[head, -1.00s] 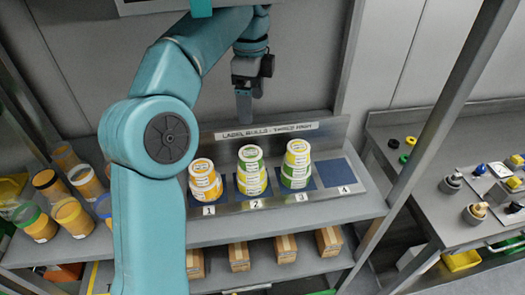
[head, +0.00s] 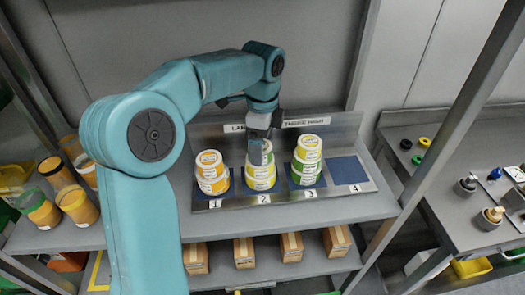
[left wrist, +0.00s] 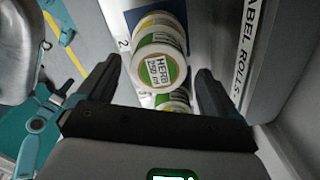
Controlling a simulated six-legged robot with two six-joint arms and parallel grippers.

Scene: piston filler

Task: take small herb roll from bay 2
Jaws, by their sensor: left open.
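In the left wrist view a roll labelled HERB 250 ml (left wrist: 158,68), white-topped with a green ring, lies between the fingers of my open left gripper (left wrist: 157,78), beside the number 2 mark. I cannot tell whether the fingers touch it. In the head view my left gripper (head: 259,150) is over the bay 2 stack (head: 262,184) and hides part of its top. The lower yellow and green rolls of that stack show below the gripper. My right gripper is not in view.
Bay 1 holds a yellow-orange stack (head: 212,178) on the left, and bay 3 a green-yellow stack (head: 306,165) on the right, both close by. The blue pad of bay 4 (head: 347,170) is empty. A label backboard (head: 345,128) rises behind.

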